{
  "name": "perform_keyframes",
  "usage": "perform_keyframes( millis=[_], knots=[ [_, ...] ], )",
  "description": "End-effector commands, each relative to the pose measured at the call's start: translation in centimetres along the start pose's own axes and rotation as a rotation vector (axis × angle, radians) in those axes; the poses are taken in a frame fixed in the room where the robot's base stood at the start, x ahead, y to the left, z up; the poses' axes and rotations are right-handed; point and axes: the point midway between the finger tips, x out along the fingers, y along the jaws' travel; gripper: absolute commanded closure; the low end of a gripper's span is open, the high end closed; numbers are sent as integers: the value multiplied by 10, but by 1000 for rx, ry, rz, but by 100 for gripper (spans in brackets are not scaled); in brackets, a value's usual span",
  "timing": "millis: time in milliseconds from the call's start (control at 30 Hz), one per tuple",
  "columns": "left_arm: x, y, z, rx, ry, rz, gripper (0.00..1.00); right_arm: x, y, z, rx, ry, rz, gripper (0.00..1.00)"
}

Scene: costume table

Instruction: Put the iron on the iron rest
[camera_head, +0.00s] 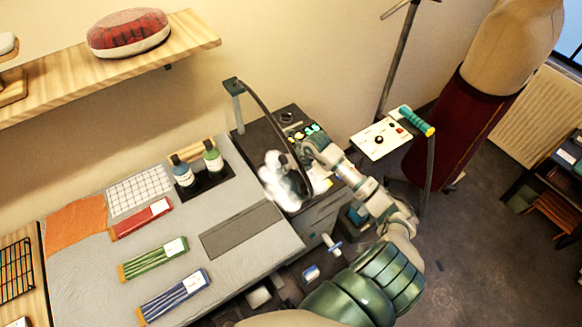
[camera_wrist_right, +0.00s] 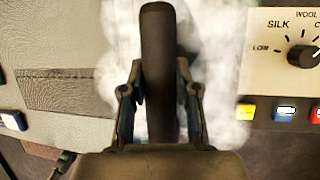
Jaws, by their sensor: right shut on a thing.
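My right gripper (camera_head: 306,152) reaches over the dark station at the table's right end. In the right wrist view its fingers (camera_wrist_right: 159,85) are on both sides of the dark, upright-looking handle of the iron (camera_wrist_right: 158,40), shut on it. White steam (camera_head: 285,180) hides the iron's body and sole, so I cannot tell whether it touches the surface below. I cannot clearly make out the iron rest; a dark grey strip (camera_head: 241,230) lies flat on the grey table left of the steam. My left gripper is not in view.
A post (camera_head: 235,105) carries a curved dark cable down toward the iron. A control panel (camera_head: 383,138) with a knob stands right of the gripper. Two bottles (camera_head: 183,172) (camera_head: 213,158) stand in a black tray. Colored packets lie at the left. A dress form stands at the far right.

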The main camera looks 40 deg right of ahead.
Motion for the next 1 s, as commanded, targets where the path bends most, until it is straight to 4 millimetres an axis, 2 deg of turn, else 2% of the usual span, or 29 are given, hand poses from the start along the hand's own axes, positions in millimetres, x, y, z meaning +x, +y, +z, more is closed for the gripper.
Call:
perform_keyframes(
  millis=[267, 300, 367, 600, 767, 867, 1000],
  knots=[
    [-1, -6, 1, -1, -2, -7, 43, 2, -7, 1, 3, -7, 2, 100],
    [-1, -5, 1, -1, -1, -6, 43, 3, -7, -1, 3, -1, 2, 60],
    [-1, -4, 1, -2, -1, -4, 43, 3, -6, -1, 3, -1, 1, 45],
    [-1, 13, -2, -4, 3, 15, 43, 2, -2, -1, 1, -2, -2, 45],
    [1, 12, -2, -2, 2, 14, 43, -5, -1, 0, -1, -4, -4, 45],
    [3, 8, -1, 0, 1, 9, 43, -19, -2, -1, -2, -4, -6, 45],
    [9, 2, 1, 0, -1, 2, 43, -50, -5, -1, -3, -3, -5, 45]
  ],
)
